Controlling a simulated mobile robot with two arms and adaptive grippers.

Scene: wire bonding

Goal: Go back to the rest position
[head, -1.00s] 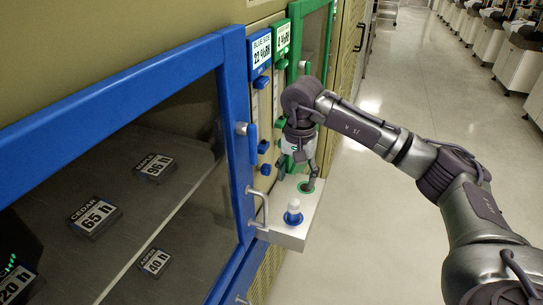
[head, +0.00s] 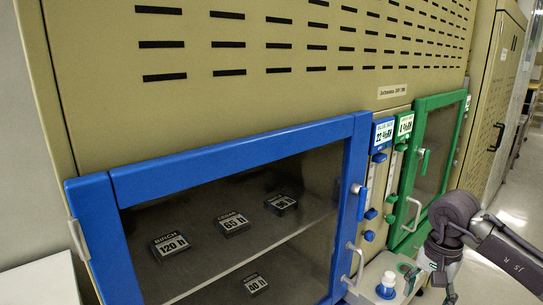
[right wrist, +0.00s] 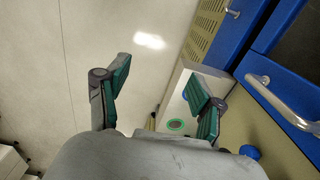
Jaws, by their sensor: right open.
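My right gripper (head: 432,288) is at the bottom right of the head view, its arm coming in from the right edge. It is over or beside the right end of the small white ledge (head: 368,299). In the right wrist view my right gripper (right wrist: 160,78) has its two green-padded fingers spread wide, with nothing between them but floor behind. The ledge shows there below and beside the right finger, with a green ring (right wrist: 176,125) on it. My left gripper is not in view.
A white bottle with a blue band (head: 387,284) stands on the ledge. The blue-framed cabinet door (head: 235,152) and green-framed door (head: 440,101) look shut; their handles stick out near the arm. Labelled blocks, such as BIRCH (head: 170,245), lie inside. Open floor is at right.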

